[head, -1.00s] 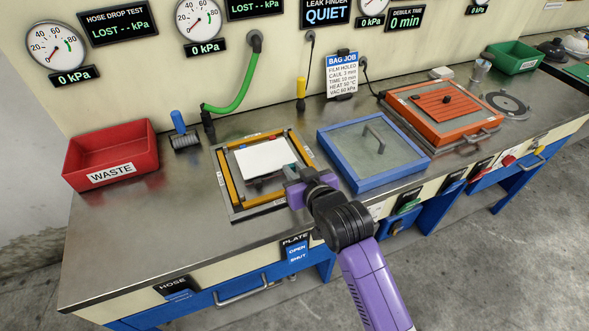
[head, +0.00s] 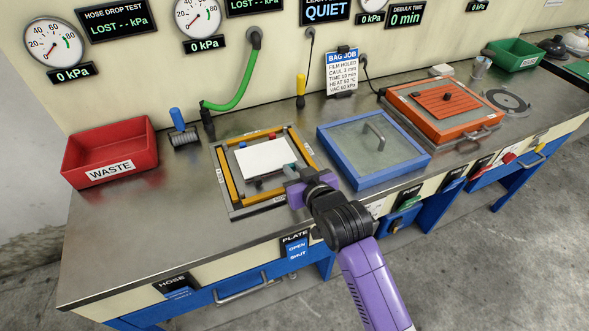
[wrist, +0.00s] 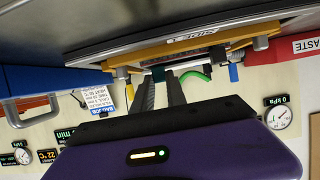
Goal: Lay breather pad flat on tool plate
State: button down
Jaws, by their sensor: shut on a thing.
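The white breather pad (head: 264,158) is a flat sheet over the framed tool plate (head: 238,200) in the head view. My gripper (head: 291,174) is at the pad's front right corner, shut on the pad. A small teal piece shows at the jaws. The pad looks roughly level and seems held a little above the plate, with a dark shadow under its front edge. In the wrist view, my gripper (wrist: 162,85) points at the plate's yellow-edged frame (wrist: 185,46); the pad shows only as a thin edge there, partly hidden.
A blue framed lid (head: 372,150) with a handle lies right of the plate. A red waste bin (head: 110,155) and a blue-handled roller (head: 183,132) are at left. A green hose (head: 235,95) hangs behind. An orange press (head: 440,112) stands farther right. The bench front left is clear.

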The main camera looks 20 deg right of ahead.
jog(key=shift+f, duration=0.15)
jog(key=c, duration=1.3)
grip_release()
jog(key=shift+o, duration=0.2)
jog(key=v, duration=0.7)
jog(key=shift+s+b, duration=0.1)
jog(key=shift+b, duration=0.2)
jog(key=shift+s, duration=0.25)
jog(key=shift+r, duration=0.3)
